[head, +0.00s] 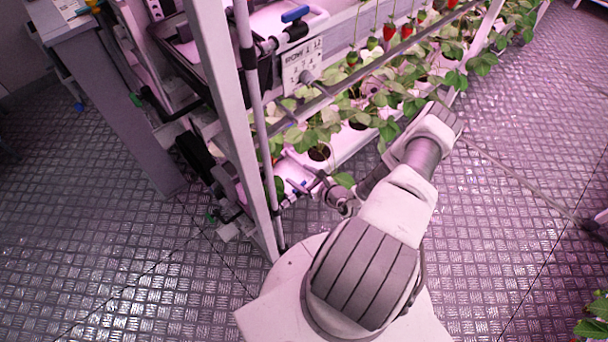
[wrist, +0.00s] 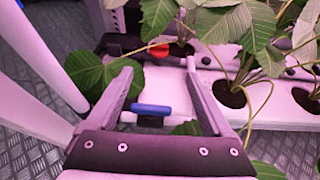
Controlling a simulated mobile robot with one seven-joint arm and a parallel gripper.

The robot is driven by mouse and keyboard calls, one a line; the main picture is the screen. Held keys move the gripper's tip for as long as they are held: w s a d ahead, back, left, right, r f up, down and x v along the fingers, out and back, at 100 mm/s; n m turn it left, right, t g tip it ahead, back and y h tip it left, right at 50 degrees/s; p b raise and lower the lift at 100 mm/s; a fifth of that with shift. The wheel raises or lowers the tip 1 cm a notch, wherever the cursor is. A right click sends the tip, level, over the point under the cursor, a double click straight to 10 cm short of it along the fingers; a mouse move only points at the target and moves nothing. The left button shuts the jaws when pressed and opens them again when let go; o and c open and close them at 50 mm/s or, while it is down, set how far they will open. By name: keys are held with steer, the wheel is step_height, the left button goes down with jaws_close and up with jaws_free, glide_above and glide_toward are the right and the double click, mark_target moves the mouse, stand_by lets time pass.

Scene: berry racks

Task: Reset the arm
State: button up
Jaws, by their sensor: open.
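My gripper (wrist: 158,72) is open in the wrist view, its two grey fingers spread apart with nothing held between them. It is close to the end of a white planting trough (wrist: 275,112), with leaves around the fingers. A blue handle (wrist: 150,109) shows between the fingers, and a small red round thing (wrist: 159,50) lies just past the fingertips. In the head view my arm (head: 425,155) rises, bends at the elbow and reaches back left to the low trough of the rack; the gripper is small there, partly lost among pipes and leaves.
The rack's white upright post (head: 225,110) stands left of my arm, close to the gripper. Strawberry plants (head: 370,100) with hanging red berries (head: 389,31) line the rack. The metal floor (head: 520,190) to the right is mostly free. Another plant (head: 597,310) shows at the lower right edge.

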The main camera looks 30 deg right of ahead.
steer(key=shift+v, duration=0.95)
